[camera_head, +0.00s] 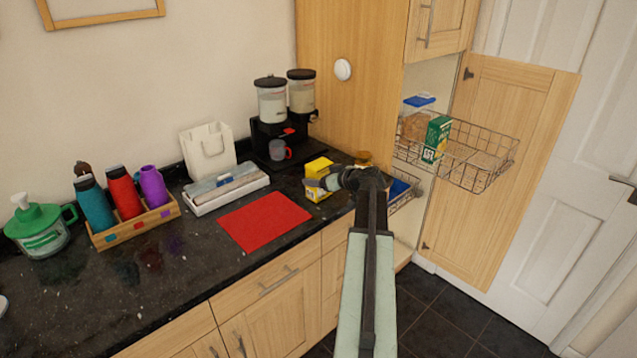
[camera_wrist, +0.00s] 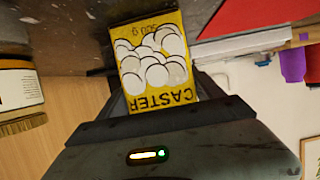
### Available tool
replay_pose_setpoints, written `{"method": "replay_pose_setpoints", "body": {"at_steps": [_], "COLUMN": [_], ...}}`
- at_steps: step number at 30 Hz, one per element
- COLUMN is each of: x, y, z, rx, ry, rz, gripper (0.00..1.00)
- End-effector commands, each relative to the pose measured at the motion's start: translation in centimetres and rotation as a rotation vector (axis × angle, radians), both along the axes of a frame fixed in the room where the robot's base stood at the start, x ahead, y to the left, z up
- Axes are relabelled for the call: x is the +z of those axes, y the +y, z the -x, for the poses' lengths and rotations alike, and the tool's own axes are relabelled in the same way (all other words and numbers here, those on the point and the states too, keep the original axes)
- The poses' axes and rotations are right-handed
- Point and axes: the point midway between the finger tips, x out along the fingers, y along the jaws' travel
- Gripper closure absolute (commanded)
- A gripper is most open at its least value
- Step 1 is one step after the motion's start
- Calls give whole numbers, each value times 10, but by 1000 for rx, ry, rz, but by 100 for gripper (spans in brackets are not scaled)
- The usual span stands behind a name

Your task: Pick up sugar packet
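The sugar packet (camera_head: 318,178) is a yellow box standing on the black counter, right of the red mat. In the wrist view its yellow face (camera_wrist: 152,62) shows white round shapes and the word CASTER, upside down. My gripper (camera_head: 325,182) is at the packet, reaching in from the right. In the wrist view the two fingers (camera_wrist: 160,95) lie on either side of the packet, which sits a little tilted between them. I cannot tell whether they press on it.
A jar with a gold lid (camera_head: 364,158) stands behind the gripper. An open cupboard with wire baskets (camera_head: 478,165) is to the right.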

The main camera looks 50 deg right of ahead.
Motion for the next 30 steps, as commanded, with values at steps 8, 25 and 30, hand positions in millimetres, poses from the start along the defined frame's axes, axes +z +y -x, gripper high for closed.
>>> {"method": "replay_pose_setpoints", "body": {"at_steps": [8,25,30], "x": [0,38,41], "y": [0,4,17], "z": [0,16,53], "rx": [0,-4,-4], "ry": [-1,-1,-1], "rz": [-1,-1,0], "gripper": [94,94,94]}}
